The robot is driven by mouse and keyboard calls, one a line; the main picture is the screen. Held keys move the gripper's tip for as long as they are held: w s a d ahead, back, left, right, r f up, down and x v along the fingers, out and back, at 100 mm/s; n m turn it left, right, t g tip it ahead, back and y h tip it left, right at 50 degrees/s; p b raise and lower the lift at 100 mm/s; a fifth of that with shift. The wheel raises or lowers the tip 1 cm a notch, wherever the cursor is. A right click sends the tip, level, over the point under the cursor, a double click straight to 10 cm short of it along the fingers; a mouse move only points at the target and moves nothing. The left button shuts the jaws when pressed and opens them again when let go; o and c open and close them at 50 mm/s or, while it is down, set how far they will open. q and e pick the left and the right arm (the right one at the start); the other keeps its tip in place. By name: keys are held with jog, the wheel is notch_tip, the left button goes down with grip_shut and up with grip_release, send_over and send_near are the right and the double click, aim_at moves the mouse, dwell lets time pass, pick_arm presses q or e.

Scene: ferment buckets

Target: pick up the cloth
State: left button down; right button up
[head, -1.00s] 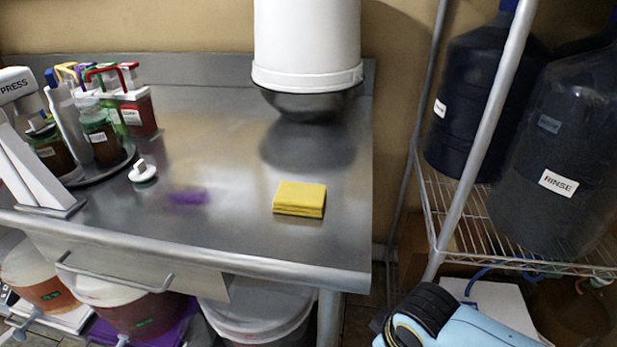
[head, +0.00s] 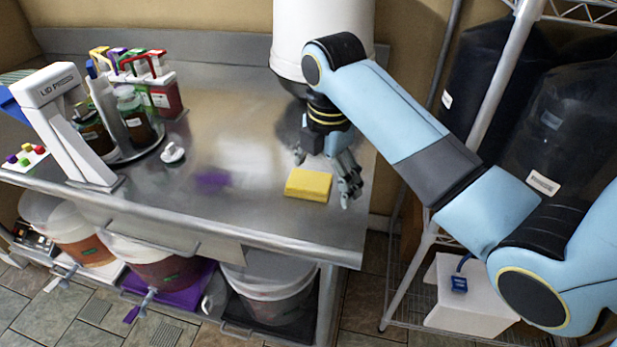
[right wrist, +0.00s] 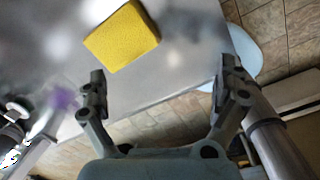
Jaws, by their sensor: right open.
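The cloth (head: 308,185) is a folded yellow pad lying flat on the steel table near its right front. It also shows in the right wrist view (right wrist: 122,36), at the top and beyond my fingertips. My right gripper (head: 324,178) is open and empty, pointing down just behind and above the cloth, with one finger to each side of it in the head view. In the right wrist view the open fingers (right wrist: 163,82) stand wide apart and the cloth is not between them. My left gripper is not in view.
A white bucket (head: 290,40) stands at the back of the steel table (head: 240,130). A lid press (head: 62,120), a tray of bottles and a small white cap (head: 172,152) are at the left. Buckets sit below. A wire rack with dark bottles (head: 495,70) is at the right.

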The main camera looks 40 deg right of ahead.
jog(key=w+r+n, duration=0.5)
jog(key=n, duration=0.1)
send_over(308, 182)
jog(key=shift+g, duration=0.4)
jog(key=f, duration=0.5)
jog(key=shift+s+d+f, duration=0.1)
jog(key=shift+s+f, duration=0.05)
jog(key=shift+s, duration=0.05)
jog(key=f, duration=0.3)
jog(key=f+p, duration=0.1)
jog(key=f, duration=0.1)
jog(key=shift+w+f, duration=0.25)
jog(key=shift+f, duration=0.1)
jog(key=shift+c, duration=0.4)
jog(key=c, duration=0.9)
jog(key=shift+r, duration=0.2)
